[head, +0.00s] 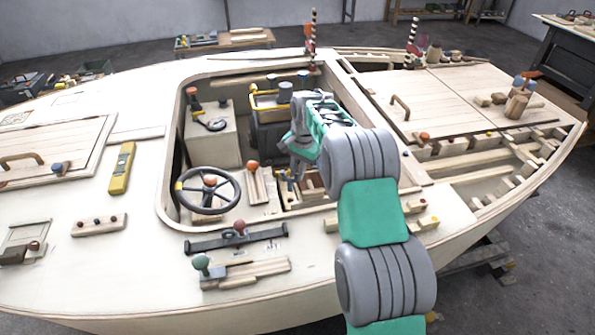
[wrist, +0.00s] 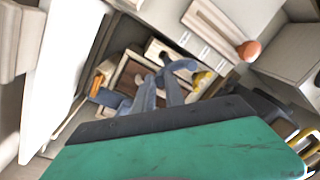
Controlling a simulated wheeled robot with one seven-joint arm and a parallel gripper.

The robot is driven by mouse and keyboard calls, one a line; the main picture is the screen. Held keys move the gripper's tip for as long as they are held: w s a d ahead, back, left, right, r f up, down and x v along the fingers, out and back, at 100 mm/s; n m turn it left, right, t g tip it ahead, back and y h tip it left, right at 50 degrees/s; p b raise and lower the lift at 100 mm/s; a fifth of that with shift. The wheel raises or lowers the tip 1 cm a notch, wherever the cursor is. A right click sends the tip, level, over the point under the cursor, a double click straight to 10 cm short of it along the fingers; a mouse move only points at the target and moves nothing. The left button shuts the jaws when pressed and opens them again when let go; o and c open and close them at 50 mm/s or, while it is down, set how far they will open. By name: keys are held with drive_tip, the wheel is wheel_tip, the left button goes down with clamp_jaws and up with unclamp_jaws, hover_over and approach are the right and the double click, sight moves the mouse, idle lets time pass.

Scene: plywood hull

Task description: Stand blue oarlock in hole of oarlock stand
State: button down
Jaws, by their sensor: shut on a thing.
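My gripper (head: 291,172) reaches down into the open cockpit, above a wooden framed box (head: 312,188). It is shut on the blue oarlock (head: 283,176), of which only a small part shows in the head view. In the wrist view, the blue-grey forked shape of the oarlock (wrist: 172,88) sticks out beyond the dark edge of my gripper, over the brown wooden box (wrist: 128,76). A pale block (wrist: 158,50) with a dark spot lies just beyond it; I cannot tell whether this is the oarlock stand. My gripper hides much of the area below.
A steering wheel (head: 208,190) and a wooden piece with an orange-red knob (head: 254,176) stand left of my gripper. A pale box (head: 212,135) and a dark crate with a yellow rim (head: 270,130) are behind. The cockpit's edges surround the arm closely.

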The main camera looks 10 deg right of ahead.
drive_tip(key=shift+f+b, duration=2.1)
drive_tip(key=shift+f, duration=0.75)
drive_tip(key=shift+f+b, duration=0.4)
drive_tip(key=shift+f, duration=0.75)
drive_tip(key=c, duration=1.3)
unclamp_jaws()
drive_tip(key=r, duration=0.7)
drive_tip(key=shift+s+d+r+p, duration=0.35)
drive_tip(key=shift+r+p, duration=0.05)
